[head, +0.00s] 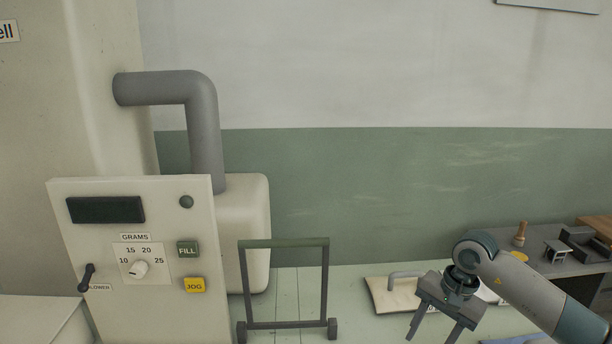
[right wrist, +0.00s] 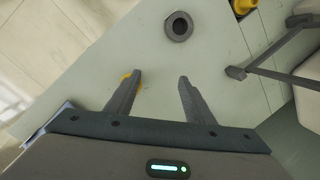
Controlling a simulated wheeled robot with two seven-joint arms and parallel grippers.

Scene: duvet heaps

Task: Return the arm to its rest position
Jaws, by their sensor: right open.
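My right gripper (head: 431,335) hangs at the lower right of the head view, fingers pointing down over the pale green worktop (head: 285,285). Its arm comes in from the right edge. In the right wrist view the two fingers of the gripper (right wrist: 159,77) stand apart with nothing between them. A small yellow-orange patch shows partly behind the left finger. My left gripper is in neither view.
A cream machine panel (head: 165,220) with dial and buttons stands at left. A grey upright frame (head: 328,285) stands beside it. A dark ring (right wrist: 178,26) sits on the worktop. A dark bench (head: 535,262) holds small items.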

